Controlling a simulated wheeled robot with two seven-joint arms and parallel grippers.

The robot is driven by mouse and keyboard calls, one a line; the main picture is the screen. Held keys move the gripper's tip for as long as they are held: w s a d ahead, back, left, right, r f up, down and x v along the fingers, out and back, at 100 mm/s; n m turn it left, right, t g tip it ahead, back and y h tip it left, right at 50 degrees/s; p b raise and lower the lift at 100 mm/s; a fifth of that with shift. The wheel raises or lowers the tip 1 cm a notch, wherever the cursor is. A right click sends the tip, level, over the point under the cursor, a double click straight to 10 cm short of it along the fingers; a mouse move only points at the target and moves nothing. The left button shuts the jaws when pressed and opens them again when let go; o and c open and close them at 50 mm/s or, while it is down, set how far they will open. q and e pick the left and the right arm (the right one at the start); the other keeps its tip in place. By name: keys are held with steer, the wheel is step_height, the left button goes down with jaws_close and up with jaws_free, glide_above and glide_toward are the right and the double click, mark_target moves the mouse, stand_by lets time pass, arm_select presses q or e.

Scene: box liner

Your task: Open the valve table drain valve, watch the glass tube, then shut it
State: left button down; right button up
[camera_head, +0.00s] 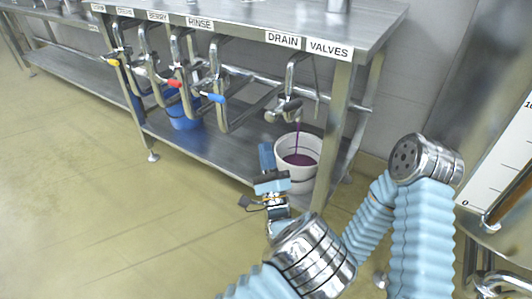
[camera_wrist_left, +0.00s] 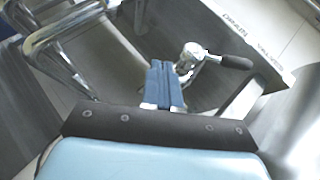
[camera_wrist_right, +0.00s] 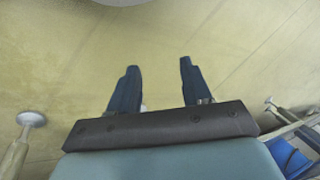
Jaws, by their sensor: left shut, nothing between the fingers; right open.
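The drain valve (camera_head: 287,110) hangs under the table edge by the DRAIN VALVES labels. A purple stream (camera_head: 298,138) runs from it into a white bucket (camera_head: 306,146) on the lower shelf. In the left wrist view the valve body (camera_wrist_left: 191,55) has a black lever (camera_wrist_left: 236,62) pointing right. My left gripper (camera_head: 266,148) is shut and empty, below and in front of the valve; its closed fingers also show in the left wrist view (camera_wrist_left: 163,72). My right gripper (camera_wrist_right: 158,75) is open and empty over the floor. A white scale plate (camera_head: 498,165) stands at the right; I cannot make out the glass tube.
Several pipes with yellow, red (camera_head: 175,83) and blue (camera_head: 216,98) handles hang left of the drain valve. A blue bucket (camera_head: 183,118) stands on the lower shelf (camera_head: 215,152). A table leg (camera_head: 336,125) is right of the white bucket. Floor is clear at left.

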arm_select(q)
steer(key=shift+s+d+r+n+y, duration=0.1)
steer(key=shift+s+d+n+y, duration=0.1)
steer(key=shift+n+y, duration=0.2)
arm_select(e)
steer(key=shift+s, duration=0.6)
arm_select(q)
steer(key=shift+s+d+n+g, duration=0.2)
steer(key=shift+n+g, duration=0.2)
steer(key=shift+g, duration=0.2)
arm_select(e)
steer(key=shift+r, duration=0.1)
arm_select(q)
steer(key=shift+s+d+r+n+g+y+p, duration=0.25)
steer(key=shift+d+n+g+y+p, duration=0.1)
steer(key=shift+n+g+y+p, duration=0.3)
arm_select(e)
steer(key=shift+w+r, duration=0.1)
steer(key=shift+r, duration=0.25)
arm_select(q)
steer(key=shift+s+d+r+n+g, duration=0.1)
steer(key=shift+d+n+g, duration=0.15)
steer(key=shift+n, duration=0.2)
arm_select(e)
steer(key=shift+r, duration=0.25)
